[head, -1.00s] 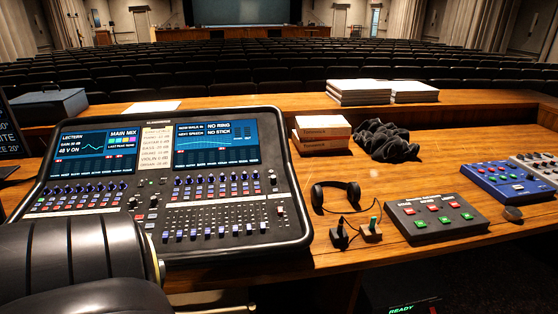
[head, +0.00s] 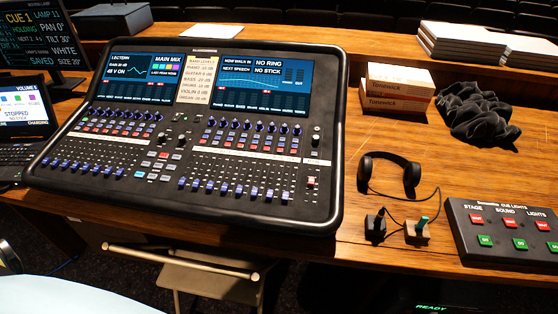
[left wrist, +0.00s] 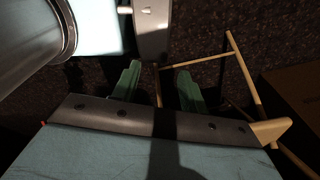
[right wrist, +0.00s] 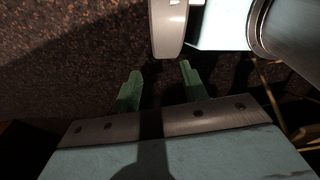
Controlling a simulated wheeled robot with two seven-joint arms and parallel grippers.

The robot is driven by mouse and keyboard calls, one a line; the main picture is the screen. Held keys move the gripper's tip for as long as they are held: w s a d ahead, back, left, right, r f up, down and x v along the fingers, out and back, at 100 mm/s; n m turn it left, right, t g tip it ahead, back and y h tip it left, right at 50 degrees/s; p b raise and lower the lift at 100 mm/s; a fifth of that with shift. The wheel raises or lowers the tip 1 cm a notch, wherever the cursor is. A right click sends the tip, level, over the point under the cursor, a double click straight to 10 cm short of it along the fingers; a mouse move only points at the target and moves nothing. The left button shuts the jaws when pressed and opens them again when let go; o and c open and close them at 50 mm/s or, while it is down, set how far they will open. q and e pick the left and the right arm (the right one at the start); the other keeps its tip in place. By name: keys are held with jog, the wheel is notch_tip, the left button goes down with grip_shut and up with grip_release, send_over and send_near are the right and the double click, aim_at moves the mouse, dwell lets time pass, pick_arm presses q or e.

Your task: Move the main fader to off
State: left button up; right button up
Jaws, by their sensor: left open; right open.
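The mixing desk (head: 327,100) stands on the wooden counter in the head view, with two lit screens. A lone red-and-white fader cap (head: 311,183) sits at its far right, apart from the row of blue and white faders (head: 224,188); it looks like the main fader. Its label is too small to read. My left gripper (left wrist: 157,85) is open and empty in the left wrist view, over dark floor. My right gripper (right wrist: 160,73) is open and empty in the right wrist view, also over dark floor. Neither gripper shows in the head view or touches the desk.
A folding chair (head: 210,275) stands below the counter's front edge. Right of the desk lie headphones (head: 411,174), two small switch boxes (head: 416,232), a cue-light box (head: 500,229), Tonewick boxes (head: 397,88) and black cloth (head: 478,118). A laptop (head: 25,115) is at left.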

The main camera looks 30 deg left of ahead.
pick_arm(q)
jog(key=w+d+r+p, duration=0.1)
jog(key=w+r+p, duration=0.1)
jog(key=w+r, duration=0.6)
notch_tip(320, 180, up, 41)
jog(key=m+t+h+p, duration=0.2)
jog(key=m+h+p, duration=0.25)
jog(key=m, duration=0.45)
send_over(311, 180)
jog(key=s+a, duration=0.1)
jog(key=s, duration=1.1)
jog(key=shift+s+f+y, duration=0.1)
jog(key=shift+f+y, duration=0.05)
jog(key=shift+y, duration=0.3)
jog(key=w+a+r+m, duration=0.4)
jog(key=w+r, duration=0.4)
jog(key=w, duration=0.1)
jog(key=shift+g, duration=0.3)
jog(key=x, duration=1.3)
jog(key=shift+d, duration=0.15)
pick_arm(e)
notch_tip(311, 180, up, 7)
jog(key=s, duration=0.1)
jog(key=shift+s, duration=0.4)
jog(key=shift+f, duration=0.1)
